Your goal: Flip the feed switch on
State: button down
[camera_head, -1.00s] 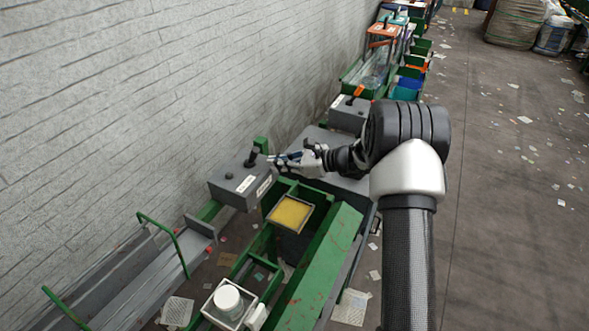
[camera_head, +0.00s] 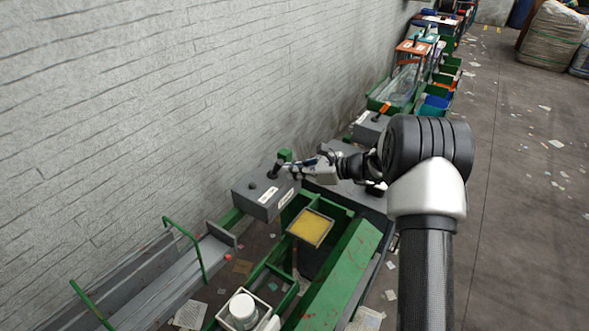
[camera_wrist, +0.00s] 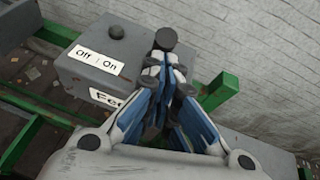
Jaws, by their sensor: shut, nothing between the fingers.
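The feed switch is a grey box (camera_head: 262,203) beside the wall. In the wrist view the box (camera_wrist: 85,70) carries an "Off | On" label (camera_wrist: 96,60) and a partly hidden label beginning "Fee" (camera_wrist: 105,98). Its black lever knob (camera_wrist: 165,38) stands at the right of the box, just past my fingertips. My gripper (camera_head: 281,168) is shut and empty, its tips at the lever. The tips also show in the wrist view (camera_wrist: 166,68). They overlap the lever's lower part, so contact and its exact tilt cannot be told.
A small dark button (camera_wrist: 117,31) sits on the box. A green post (camera_head: 285,156) stands behind the lever. A yellow-topped bin (camera_head: 311,227) and a white jar (camera_head: 243,308) are in front. A second grey box with an orange lever (camera_head: 384,109) lies beyond.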

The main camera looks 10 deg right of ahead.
jog(key=shift+w+a+r+h+p, duration=0.1)
jog(key=shift+r+h+p, duration=0.2)
jog(key=shift+p, duration=0.65)
jog(key=r+g+p, duration=0.1)
jog(key=p, duration=0.2)
jog(key=a+r+h+p, duration=0.1)
jog(key=p, duration=0.3)
jog(key=shift+w+r+g+h+p, duration=0.1)
jog(key=shift+w+g+h+p, duration=0.2)
jog(key=shift+w+g, duration=0.1)
jog(key=h+p, duration=0.1)
jog(key=p, duration=0.2)
jog(key=r+g+p, duration=0.1)
jog(key=p, duration=0.2)
jog(key=shift+w+a+g+h, duration=0.3)
jog(key=shift+w+a+h, duration=0.1)
jog(key=w+g+h+p, duration=0.1)
jog(key=p, duration=0.2)
jog(key=shift+a+m, duration=0.3)
jog(key=shift+a, duration=0.1)
jog(key=shift+w+a, duration=0.6)
jog(key=shift+a, duration=0.05)
